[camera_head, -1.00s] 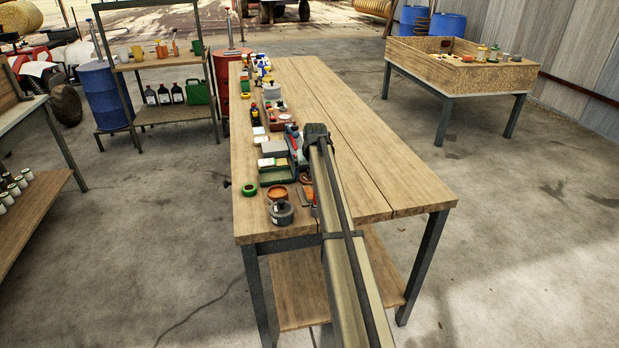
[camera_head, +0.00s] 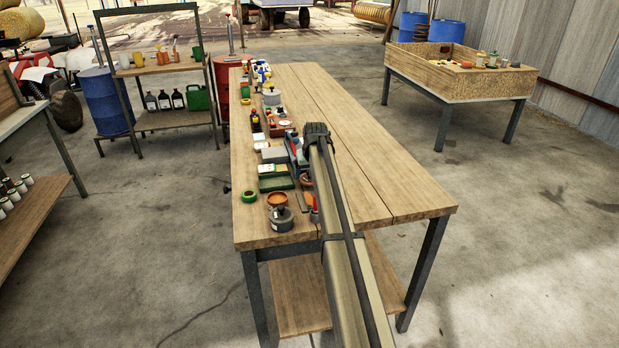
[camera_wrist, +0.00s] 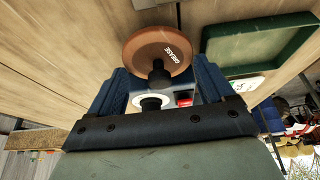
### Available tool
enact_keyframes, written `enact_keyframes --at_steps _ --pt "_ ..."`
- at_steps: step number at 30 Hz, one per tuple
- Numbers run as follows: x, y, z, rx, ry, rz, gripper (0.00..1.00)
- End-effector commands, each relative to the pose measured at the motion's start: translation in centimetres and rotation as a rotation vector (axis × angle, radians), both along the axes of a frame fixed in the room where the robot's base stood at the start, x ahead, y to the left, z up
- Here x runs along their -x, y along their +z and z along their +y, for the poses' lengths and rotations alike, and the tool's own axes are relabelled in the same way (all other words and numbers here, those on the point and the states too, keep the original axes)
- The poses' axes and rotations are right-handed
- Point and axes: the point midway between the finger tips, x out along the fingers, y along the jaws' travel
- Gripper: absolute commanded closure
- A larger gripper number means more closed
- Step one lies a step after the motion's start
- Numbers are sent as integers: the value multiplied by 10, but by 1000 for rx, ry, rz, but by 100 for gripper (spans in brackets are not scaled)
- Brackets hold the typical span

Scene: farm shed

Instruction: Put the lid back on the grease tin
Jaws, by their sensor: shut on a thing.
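The lid (camera_wrist: 150,45) is a brown-orange disc marked GREASE with a dark knob, seen in the wrist view. My gripper (camera_wrist: 160,82) is shut on it, its blue fingers on either side; the exact contact is hard to see. In the head view, the lid (camera_head: 306,181) is a small brown patch beside my arm, and my gripper is mostly hidden by the arm.
A green tray (camera_head: 277,190) lies close to the lid, also in the wrist view (camera_wrist: 232,70). The right side of the workbench (camera_head: 370,150) is clear.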

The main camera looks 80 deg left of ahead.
Motion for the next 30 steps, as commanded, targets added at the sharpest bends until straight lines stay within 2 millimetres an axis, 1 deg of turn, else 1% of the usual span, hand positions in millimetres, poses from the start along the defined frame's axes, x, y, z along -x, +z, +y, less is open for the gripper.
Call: enact_keyframes --at_steps 1,9,12,14,16,21,24,27,30 --pt "0 9 1 -3 0 0 48" --pt "0 56 0 -2 0 0 48" --pt "8 70 -5 -2 6 0 48" --pt "17 75 -12 -2 15 0 48" --pt "31 79 -23 -1 29 0 48" --pt "74 83 -55 0 73 0 48" --pt "96 85 -72 -1 96 -1 48" --pt "112 86 -84 -2 113 0 48" --pt "123 87 -92 -2 126 0 48"
